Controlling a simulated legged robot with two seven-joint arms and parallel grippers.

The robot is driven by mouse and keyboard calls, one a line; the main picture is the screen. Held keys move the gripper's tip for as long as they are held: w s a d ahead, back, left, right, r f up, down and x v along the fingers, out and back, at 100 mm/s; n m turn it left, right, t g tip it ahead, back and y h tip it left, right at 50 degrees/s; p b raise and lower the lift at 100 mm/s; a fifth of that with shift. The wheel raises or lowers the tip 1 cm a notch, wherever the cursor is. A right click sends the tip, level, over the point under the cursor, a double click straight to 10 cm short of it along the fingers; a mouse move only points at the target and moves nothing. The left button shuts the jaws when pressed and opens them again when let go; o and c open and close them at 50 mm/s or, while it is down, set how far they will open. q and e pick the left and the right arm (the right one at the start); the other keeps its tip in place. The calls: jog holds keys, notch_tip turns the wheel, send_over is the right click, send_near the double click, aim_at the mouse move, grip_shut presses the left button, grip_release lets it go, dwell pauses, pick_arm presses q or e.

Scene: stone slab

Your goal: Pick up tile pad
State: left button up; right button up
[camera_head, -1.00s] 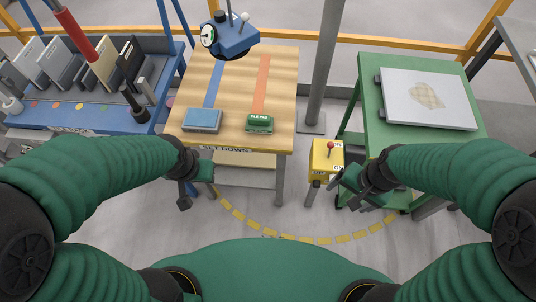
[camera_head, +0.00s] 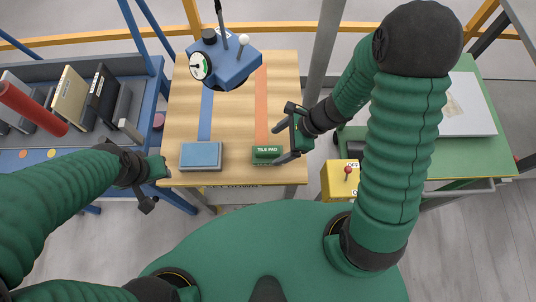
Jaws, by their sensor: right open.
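The tile pad (camera_head: 266,151) is a small green block with a "TILE PAD" label. It lies on the wooden table (camera_head: 180,120), at the near end of an orange stripe. My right gripper (camera_head: 281,133) is open at the table's right side, just right of the pad, with its fingers pointing left toward it. I cannot tell whether a finger touches the pad. My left gripper (camera_head: 150,188) is at the table's near left corner, away from the pad; its jaw opening does not show clearly.
A blue-grey block (camera_head: 201,155) lies left of the pad by a blue stripe (camera_head: 206,110). A blue device with a gauge (camera_head: 225,65) hangs over the table's back. A yellow control box (camera_head: 340,180) stands right of the table. A green table (camera_head: 490,155) holds a pale slab (camera_head: 468,110).

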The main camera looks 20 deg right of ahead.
aim_at(263, 152)
jog(key=x, duration=0.5)
jog(key=shift+w+a+r+b, duration=0.2)
jog(key=shift+w+a+b, duration=0.05)
jog(key=shift+b, duration=0.15)
jog(key=x, duration=0.1)
jog(key=b+x, duration=0.1)
jog(key=x, duration=0.1)
jog(key=shift+s+d+f, duration=0.1)
jog(key=shift+f, duration=0.4)
jog(key=shift+w+f, duration=0.2)
jog(key=shift+f, duration=0.1)
jog(key=shift+a+r, duration=0.1)
jog(key=shift+a, duration=0.15)
jog(key=c, duration=0.6)
jog(key=shift+d, duration=0.1)
jog(key=c, duration=1)
pick_arm(q)
jog(key=x, duration=0.2)
jog(key=shift+a+f, duration=0.3)
jog(key=shift+f, duration=0.1)
